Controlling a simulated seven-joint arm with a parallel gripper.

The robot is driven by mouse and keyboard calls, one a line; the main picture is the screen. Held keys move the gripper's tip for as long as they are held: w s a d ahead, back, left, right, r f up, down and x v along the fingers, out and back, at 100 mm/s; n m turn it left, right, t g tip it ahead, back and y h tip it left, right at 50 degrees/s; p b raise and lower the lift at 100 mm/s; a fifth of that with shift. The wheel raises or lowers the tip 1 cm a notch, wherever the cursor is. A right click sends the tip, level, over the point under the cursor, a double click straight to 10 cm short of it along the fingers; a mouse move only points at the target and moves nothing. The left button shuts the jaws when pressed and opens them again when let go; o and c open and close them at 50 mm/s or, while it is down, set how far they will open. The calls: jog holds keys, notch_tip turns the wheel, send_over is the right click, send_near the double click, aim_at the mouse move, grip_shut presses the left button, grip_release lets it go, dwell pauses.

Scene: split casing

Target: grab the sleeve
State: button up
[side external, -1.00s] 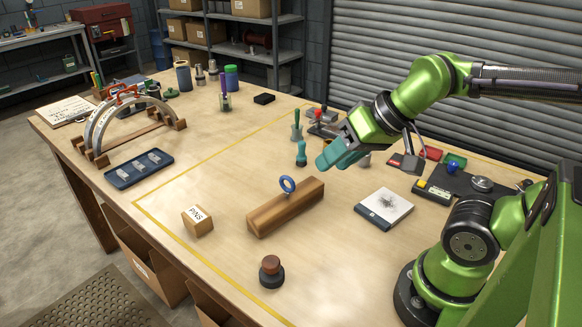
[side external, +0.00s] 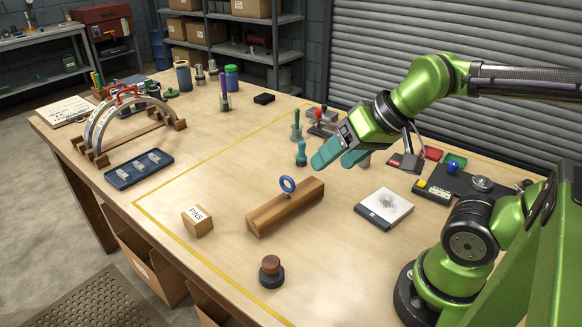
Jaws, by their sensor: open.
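My gripper (side external: 338,158) has teal fingers, spread apart and empty, held above the table right of centre. No part is clearly marked as the sleeve, and I cannot tell which one it is. A small grey cylindrical piece (side external: 365,160) shows just right of the fingers, partly hidden by them. A blue ring (side external: 287,184) stands on a post on a wooden block (side external: 285,208), lower left of the fingers.
A green-handled tool (side external: 296,125) and a red-and-grey device (side external: 322,122) stand behind the gripper. A white-topped pad (side external: 385,207), a PINS box (side external: 197,221) and a brown-knobbed piece (side external: 271,271) lie nearer. Arched casing parts (side external: 128,120) stand far left.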

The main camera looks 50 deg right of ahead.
jog(key=w+d+f+n+g+h, duration=0.1)
jog(key=w+d+f+g, duration=0.15)
jog(key=d, duration=1.05)
jog(key=w+d+f+n+g, duration=0.1)
jog(key=w+d+f, duration=0.15)
jog(key=d, duration=1.05)
jog(key=w+d+f+n+g+h, duration=0.1)
jog(key=w+d+f+n+g, duration=0.15)
jog(key=d, duration=1.05)
jog(key=shift+m+t, duration=0.3)
jog(key=shift+m, duration=0.15)
jog(key=f, duration=0.3)
jog(key=w+f, duration=0.1)
jog(key=f, duration=0.3)
jog(key=w+f, duration=0.1)
jog(key=f, duration=0.2)
jog(key=shift+w+f, duration=0.2)
jog(key=shift+f, duration=0.15)
jog(key=shift+w+a+f, duration=0.15)
jog(key=shift+w+f, duration=0.05)
jog(key=shift+f, duration=1.1)
jog(key=shift+w+a+f, duration=0.15)
jog(key=shift+f, duration=1.15)
jog(key=c, duration=1.3)
jog(key=shift+o, duration=0.2)
jog(key=shift+r, duration=0.15)
